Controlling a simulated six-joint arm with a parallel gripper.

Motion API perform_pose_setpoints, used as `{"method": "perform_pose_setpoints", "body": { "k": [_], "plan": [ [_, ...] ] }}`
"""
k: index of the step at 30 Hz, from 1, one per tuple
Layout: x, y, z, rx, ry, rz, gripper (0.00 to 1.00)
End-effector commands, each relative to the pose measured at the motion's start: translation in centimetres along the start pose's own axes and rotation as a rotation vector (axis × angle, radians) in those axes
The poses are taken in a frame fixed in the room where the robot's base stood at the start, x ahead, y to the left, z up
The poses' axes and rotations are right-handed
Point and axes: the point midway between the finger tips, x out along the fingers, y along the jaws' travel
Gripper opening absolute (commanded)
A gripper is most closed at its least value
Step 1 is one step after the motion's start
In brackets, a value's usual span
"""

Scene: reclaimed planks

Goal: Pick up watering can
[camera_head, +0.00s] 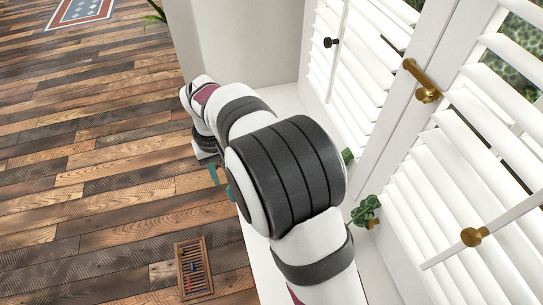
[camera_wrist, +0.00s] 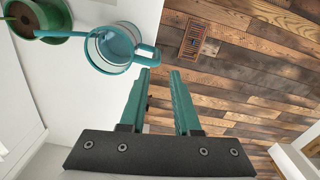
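In the wrist view a teal and pale watering can (camera_wrist: 118,66) stands on a white ledge (camera_wrist: 134,13), its open top facing the camera. Its handle (camera_wrist: 148,54) points right and its thin spout (camera_wrist: 62,35) points left. My gripper (camera_wrist: 159,72) has two teal fingers apart, with nothing between them. The left fingertip lies just below the handle in the picture; whether they touch I cannot tell. The can's lower part is hidden. In the head view my arm covers the can, and only small teal pieces show beside it.
A green pot with soil (camera_wrist: 48,35) stands left of the can, under the spout. A small leafy plant (camera_head: 364,211) is close to the arm.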

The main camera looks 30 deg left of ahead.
Motion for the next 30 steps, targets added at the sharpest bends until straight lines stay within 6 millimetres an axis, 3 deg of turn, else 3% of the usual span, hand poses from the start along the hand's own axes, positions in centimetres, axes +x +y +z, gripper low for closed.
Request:
{"method": "perform_pose_setpoints", "body": {
  "k": [3, 15, 18, 24, 25, 30],
  "plan": [
    [3.5, 0.1, 0.1, 0.002, -0.005, 0.0, 0.31],
    [10.4, 0.5, 0.1, 0.006, -0.003, 0.0, 0.31],
    [11.5, 0.5, 0.0, 0.006, -0.001, 0.001, 0.31],
    [11.7, 0.5, 0.0, 0.006, 0.001, 0.001, 0.31],
    [11.7, 0.5, 0.0, 0.006, 0.001, 0.001, 0.29],
    [11.7, 0.5, 0.0, 0.006, 0.001, 0.001, 0.0]
  ]
}}
